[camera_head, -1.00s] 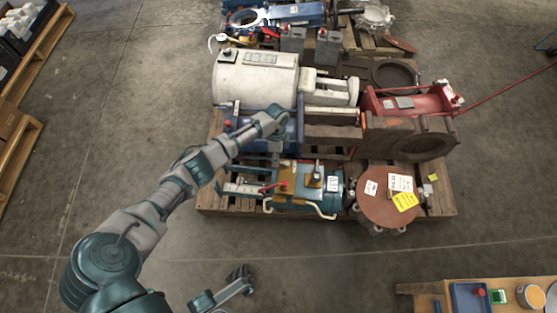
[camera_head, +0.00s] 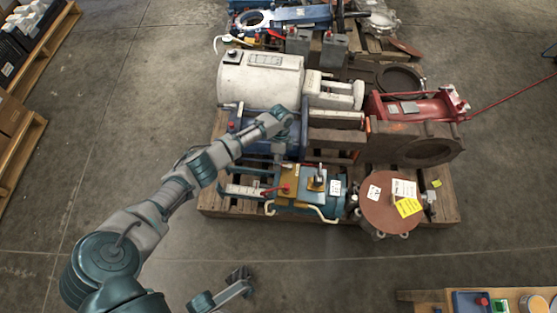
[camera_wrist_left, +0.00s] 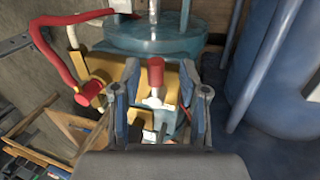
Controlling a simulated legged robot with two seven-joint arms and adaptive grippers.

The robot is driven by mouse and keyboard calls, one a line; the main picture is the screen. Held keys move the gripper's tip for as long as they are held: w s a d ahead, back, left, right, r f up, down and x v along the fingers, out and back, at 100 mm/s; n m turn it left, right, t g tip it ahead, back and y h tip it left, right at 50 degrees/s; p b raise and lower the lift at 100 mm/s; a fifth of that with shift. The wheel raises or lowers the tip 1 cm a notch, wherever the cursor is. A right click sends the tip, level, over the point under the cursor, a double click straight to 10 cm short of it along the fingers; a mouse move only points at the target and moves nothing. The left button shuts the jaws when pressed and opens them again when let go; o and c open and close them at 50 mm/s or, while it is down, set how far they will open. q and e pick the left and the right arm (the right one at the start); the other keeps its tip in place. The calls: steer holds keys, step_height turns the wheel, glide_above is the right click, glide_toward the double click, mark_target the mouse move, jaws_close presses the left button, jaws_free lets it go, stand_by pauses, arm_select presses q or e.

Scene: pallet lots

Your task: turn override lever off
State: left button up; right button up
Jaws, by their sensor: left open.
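The teal and yellow valve unit (camera_head: 306,190) sits near the front edge of the pallet. A red-handled lever (camera_head: 276,188) lies across its left part. In the left wrist view a red-capped post (camera_wrist_left: 155,75) stands on a yellow block, and a curved red handle (camera_wrist_left: 48,52) is at upper left. No readable label marks the override lever. My left gripper (camera_wrist_left: 160,82) is open, with its fingertips on either side of the red-capped post; contact cannot be told.
The pallet (camera_head: 235,208) also holds a white tank (camera_head: 260,78), a blue frame (camera_head: 240,118) beside my wrist, a red cylinder (camera_head: 415,106) and a brown round flange (camera_head: 388,212). A low wooden bench (camera_head: 430,299) stands at lower right.

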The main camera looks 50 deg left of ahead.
arm_select(q)
steer(key=shift+w+r, duration=0.1)
steer(key=shift+r, duration=0.1)
steer(key=v, duration=1.1)
steer(key=shift+a+r, duration=0.15)
steer(key=shift+r, duration=0.05)
